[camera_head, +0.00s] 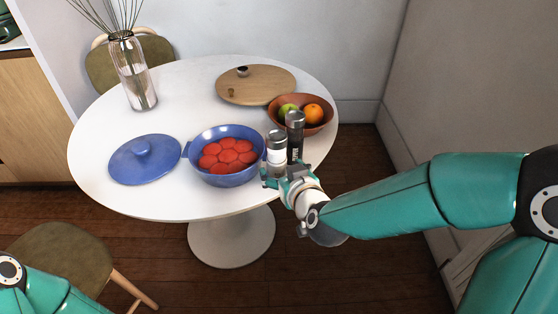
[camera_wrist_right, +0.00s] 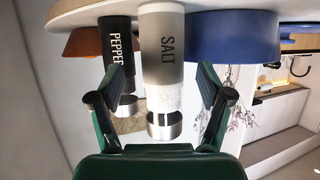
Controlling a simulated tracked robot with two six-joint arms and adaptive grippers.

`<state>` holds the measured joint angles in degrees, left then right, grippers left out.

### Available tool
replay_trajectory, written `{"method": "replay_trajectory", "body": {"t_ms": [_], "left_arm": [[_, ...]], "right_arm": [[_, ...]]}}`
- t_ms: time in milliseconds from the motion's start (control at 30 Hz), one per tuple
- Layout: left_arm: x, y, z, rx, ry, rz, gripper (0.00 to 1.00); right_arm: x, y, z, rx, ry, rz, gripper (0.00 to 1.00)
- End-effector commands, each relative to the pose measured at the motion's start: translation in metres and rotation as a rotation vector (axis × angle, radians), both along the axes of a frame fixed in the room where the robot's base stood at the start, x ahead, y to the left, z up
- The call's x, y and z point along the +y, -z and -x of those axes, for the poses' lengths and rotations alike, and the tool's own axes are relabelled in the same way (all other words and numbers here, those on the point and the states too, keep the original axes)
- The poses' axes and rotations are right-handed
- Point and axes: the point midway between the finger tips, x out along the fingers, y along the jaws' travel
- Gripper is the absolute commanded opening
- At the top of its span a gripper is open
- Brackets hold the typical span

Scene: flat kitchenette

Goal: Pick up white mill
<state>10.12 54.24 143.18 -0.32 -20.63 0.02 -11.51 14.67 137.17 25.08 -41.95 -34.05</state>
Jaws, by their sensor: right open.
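The white mill (camera_head: 277,155), with a silver top, stands on the round white table near its right front edge. In the right wrist view the mill (camera_wrist_right: 162,55) is labelled SALT and appears upside down. The black pepper mill (camera_head: 295,138) stands close beside it, and also shows in the wrist view (camera_wrist_right: 117,50). My right gripper (camera_head: 287,174) is open at the table's edge, with its fingers on either side of the white mill, apart from it as far as I can tell. The mill's base is partly hidden by the gripper. My left gripper is out of view.
A blue pot (camera_head: 229,180) with red contents stands just left of the white mill. Its blue lid (camera_head: 130,166) lies further left. A fruit bowl (camera_head: 318,127) and wooden board (camera_head: 262,88) lie behind. A glass vase (camera_head: 134,75) stands at the back left.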

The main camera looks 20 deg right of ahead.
Motion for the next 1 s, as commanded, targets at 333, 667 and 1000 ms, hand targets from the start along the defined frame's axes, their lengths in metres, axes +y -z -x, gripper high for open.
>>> {"method": "replay_trajectory", "body": {"t_ms": [333, 667, 1000], "left_arm": [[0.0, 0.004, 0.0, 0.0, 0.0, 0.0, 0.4], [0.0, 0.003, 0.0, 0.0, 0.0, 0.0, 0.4], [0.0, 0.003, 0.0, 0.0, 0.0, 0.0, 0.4]], "right_arm": [[0.004, 0.016, -0.031, 0.0, 0.0, 0.0, 0.78], [0.005, 0.016, -0.031, 0.0, -0.001, 0.0, 0.53], [0.005, 0.015, -0.031, -0.002, -0.001, 0.0, 0.01]]}}
